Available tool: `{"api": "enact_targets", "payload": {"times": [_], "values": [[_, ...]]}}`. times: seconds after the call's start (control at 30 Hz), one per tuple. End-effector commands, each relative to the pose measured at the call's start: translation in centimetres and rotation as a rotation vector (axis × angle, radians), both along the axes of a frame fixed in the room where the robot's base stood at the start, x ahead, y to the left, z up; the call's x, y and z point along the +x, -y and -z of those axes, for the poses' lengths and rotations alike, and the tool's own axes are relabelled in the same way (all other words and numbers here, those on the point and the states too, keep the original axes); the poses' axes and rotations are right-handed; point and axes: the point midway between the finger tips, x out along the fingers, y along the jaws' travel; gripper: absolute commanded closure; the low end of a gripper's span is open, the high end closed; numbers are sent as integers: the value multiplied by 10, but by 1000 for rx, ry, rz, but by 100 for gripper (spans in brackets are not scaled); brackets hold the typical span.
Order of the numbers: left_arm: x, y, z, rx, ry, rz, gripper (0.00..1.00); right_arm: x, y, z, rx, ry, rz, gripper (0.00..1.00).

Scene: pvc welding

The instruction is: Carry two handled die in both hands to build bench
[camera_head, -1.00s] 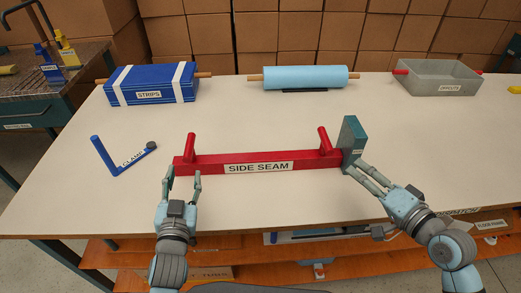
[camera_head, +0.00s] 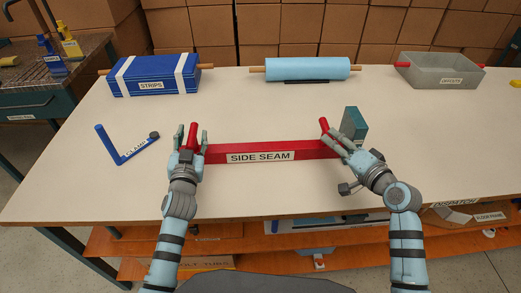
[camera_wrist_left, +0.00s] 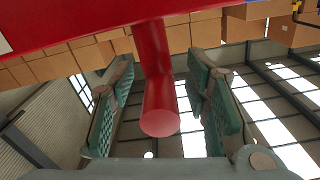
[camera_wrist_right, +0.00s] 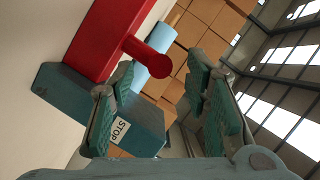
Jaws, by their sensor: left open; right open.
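The red die labelled SIDE SEAM (camera_head: 262,150) lies across the front middle of the white table. It has an upright red handle near each end. My left gripper (camera_head: 191,138) is open around the left handle, which stands between its fingers in the left wrist view (camera_wrist_left: 158,90). My right gripper (camera_head: 334,138) is open close to the right handle (camera_head: 323,126). In the right wrist view that handle (camera_wrist_right: 150,57) lies beyond the fingertips, not clearly between them. A teal block labelled STOP (camera_wrist_right: 75,95) touches the die's right end, and it also shows in the head view (camera_head: 354,125).
A blue CLAMP tool (camera_head: 109,147) lies left of the die. A blue STRIPS box (camera_head: 155,78), a light blue roll (camera_head: 305,69) and a grey bin (camera_head: 440,75) stand along the back. The table between them and the die is clear.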

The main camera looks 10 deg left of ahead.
Motion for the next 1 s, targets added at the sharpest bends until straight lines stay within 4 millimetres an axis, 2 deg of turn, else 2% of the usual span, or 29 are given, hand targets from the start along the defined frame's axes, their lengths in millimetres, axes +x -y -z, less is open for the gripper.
{"api": "enact_targets", "payload": {"times": [0.1, 0.2, 0.53, 0.57, 0.8, 0.83, 1.0], "values": [[17, -3, 0, 1, 0, -1, 57, 15, -8, 4, 1, -1, -1, 57], [26, -4, 0, -1, 0, 0, 57, 23, -12, 6, 1, 0, 0, 57], [30, -5, 0, 0, 0, 0, 57, 26, -14, 7, -1, 0, 0, 57], [30, -5, 0, 0, 0, 0, 59, 26, -14, 7, -1, 0, 0, 59], [30, -5, 0, 0, 0, 0, 97, 26, -14, 7, 0, 0, 0, 97], [30, -5, 0, 0, 0, 0, 100, 26, -14, 6, 0, 0, 0, 100], [30, -5, 0, 0, 0, 0, 100, 26, -15, 7, 0, -1, -1, 100]]}}
